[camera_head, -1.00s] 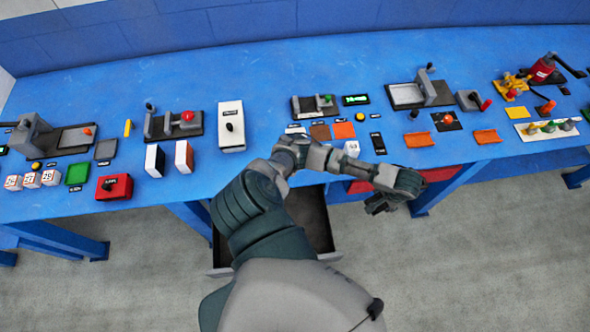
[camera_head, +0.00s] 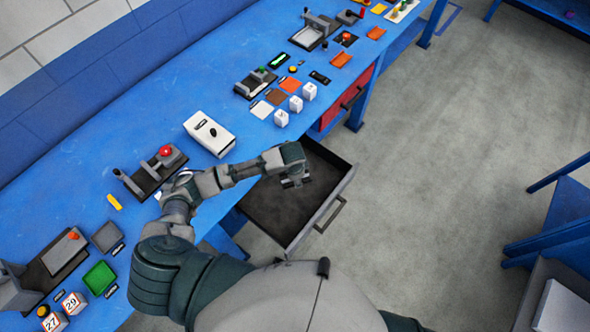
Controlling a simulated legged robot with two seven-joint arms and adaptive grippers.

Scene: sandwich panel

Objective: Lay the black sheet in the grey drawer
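The grey drawer (camera_head: 333,192) is pulled out from under the blue bench, with a dark inside and a handle on its front. My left gripper (camera_head: 293,183) points down over the inner part of the drawer, near the bench edge. Its fingers are small and dark against the drawer floor, so I cannot tell whether they are open or hold anything. I cannot make out a black sheet for certain; a dark grey square (camera_head: 108,236) lies on the bench at left. My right gripper is out of view.
The blue bench (camera_head: 215,85) carries a white box (camera_head: 210,133), a red-knob fixture (camera_head: 153,169), several coloured squares and white blocks (camera_head: 296,104). A shut red drawer (camera_head: 345,98) is beyond the open one. Open floor (camera_head: 445,140) lies to the right; a second blue bench (camera_head: 560,220) stands at far right.

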